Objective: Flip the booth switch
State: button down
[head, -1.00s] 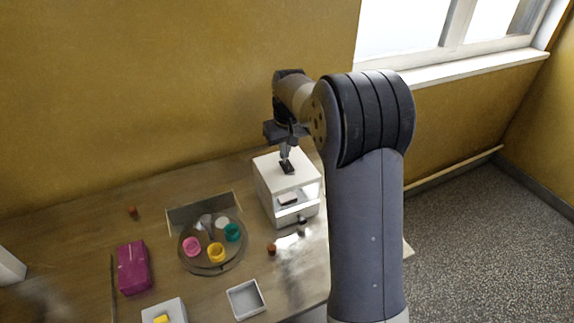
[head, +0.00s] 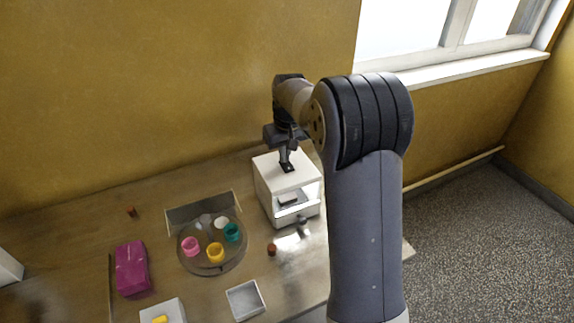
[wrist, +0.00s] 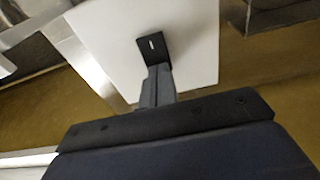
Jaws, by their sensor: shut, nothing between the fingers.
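The booth is a white box (head: 267,188) on the table, with an open lit front holding a small dark-and-pale item (head: 288,199). The booth switch is a small black plate (wrist: 153,47) with a white mark, on the booth's white top; it also shows in the head view (head: 288,168). My gripper (wrist: 157,72) is shut and empty, pointing down at the top. Its fingertips are at the near edge of the black plate and hide part of it. I cannot tell whether they touch it.
A round tray (head: 226,262) with pink, yellow, teal and white cups stands left of the booth. A magenta box (head: 132,268), a grey tray (head: 245,300) and a small brown piece (head: 271,249) lie nearby. The wall is close behind the booth.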

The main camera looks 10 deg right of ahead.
jog(key=shift+r+p, duration=2.9)
jog(key=shift+r, duration=0.55)
jog(key=shift+f, duration=0.15)
notch_tip(320, 180, down, 7)
jog(key=b, duration=0.6)
jog(key=shift+r, duration=0.25)
